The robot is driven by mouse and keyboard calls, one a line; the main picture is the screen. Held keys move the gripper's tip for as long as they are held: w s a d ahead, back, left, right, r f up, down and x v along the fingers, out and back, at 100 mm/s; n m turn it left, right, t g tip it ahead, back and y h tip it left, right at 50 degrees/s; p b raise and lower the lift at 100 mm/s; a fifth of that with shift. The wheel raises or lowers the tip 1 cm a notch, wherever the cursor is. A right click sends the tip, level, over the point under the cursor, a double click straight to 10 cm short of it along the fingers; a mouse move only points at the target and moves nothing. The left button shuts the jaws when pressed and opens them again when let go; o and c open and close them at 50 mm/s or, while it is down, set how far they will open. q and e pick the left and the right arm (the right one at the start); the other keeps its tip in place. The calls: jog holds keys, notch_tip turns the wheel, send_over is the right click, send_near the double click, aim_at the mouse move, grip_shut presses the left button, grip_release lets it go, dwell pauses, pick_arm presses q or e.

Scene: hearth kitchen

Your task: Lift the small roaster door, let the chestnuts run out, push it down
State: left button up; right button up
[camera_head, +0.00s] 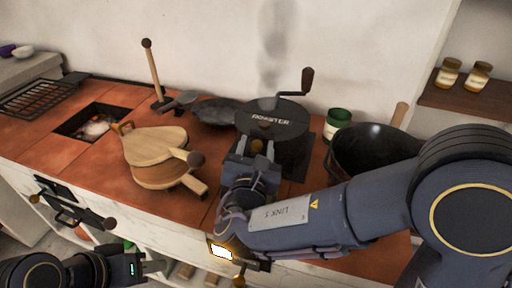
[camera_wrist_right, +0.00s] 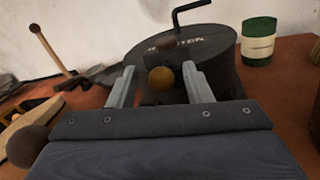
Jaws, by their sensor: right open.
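In the head view my right gripper (camera_head: 250,150) is at the roaster's front. My left gripper (camera_head: 155,267) is low at the bottom left; its jaws are unclear. No chestnuts are visible.
A black pan (camera_head: 372,150) stands right of the roaster, with a green tin (camera_head: 338,120) behind. Wooden bellows (camera_head: 155,150) lie to the left, near a fire pit (camera_head: 97,125) and a grate (camera_head: 38,98). Jars (camera_head: 448,73) stand on a shelf.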

jog(key=shift+s, duration=0.1)
jog(key=s+a, duration=0.1)
jog(key=s, duration=0.6)
jog(key=shift+s+p, duration=0.3)
